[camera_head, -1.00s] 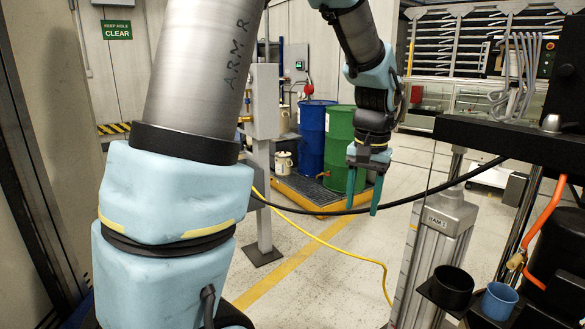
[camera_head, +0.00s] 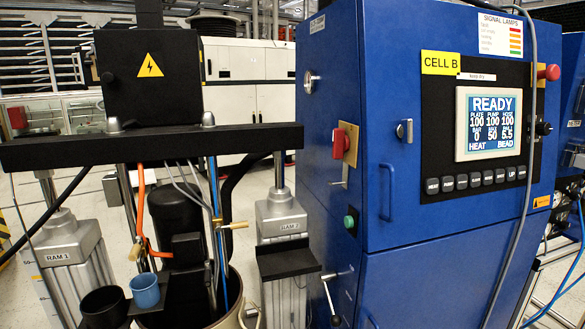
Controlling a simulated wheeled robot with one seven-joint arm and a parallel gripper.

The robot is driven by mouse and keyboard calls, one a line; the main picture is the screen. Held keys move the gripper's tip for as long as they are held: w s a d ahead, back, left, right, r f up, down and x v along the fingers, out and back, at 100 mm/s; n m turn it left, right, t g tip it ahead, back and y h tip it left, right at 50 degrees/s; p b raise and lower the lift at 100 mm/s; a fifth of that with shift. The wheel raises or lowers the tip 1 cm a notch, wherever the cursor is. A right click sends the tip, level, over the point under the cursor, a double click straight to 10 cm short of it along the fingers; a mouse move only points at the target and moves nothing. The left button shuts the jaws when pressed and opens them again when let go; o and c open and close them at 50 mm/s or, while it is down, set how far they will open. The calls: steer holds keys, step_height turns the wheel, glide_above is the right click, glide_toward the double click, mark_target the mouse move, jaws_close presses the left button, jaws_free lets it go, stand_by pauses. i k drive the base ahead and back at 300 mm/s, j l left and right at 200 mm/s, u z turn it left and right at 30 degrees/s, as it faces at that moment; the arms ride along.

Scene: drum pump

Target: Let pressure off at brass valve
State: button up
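A small brass-coloured fitting (camera_head: 136,250) sits on the orange hose (camera_head: 141,205) at the drum pump. A second brass-coloured piece (camera_head: 238,225) sticks out to the right of the pump's pipes. Both are too small to tell which is the brass valve or how it is set. The black pump (camera_head: 178,215) stands between two rams, RAM 1 (camera_head: 70,245) and RAM 2 (camera_head: 278,215), under a black crossbeam (camera_head: 60,150). My gripper is out of view.
A blue cabinet marked CELL B (camera_head: 350,235) fills the right. Black and blue cups (camera_head: 145,290) sit at front left.

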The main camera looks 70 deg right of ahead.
mark_target(136, 247)
steer(key=z, duration=3.45)
steer(key=u, duration=1.25)
steer(key=k+u, duration=0.1)
steer(key=u, duration=0.35)
steer(key=k+l+u, duration=0.1)
steer(key=u, duration=0.3)
steer(key=k+u, duration=0.1)
steer(key=u, duration=0.35)
steer(key=k+j+u, duration=0.1)
steer(key=u, duration=0.3)
steer(key=k+j, duration=0.1)
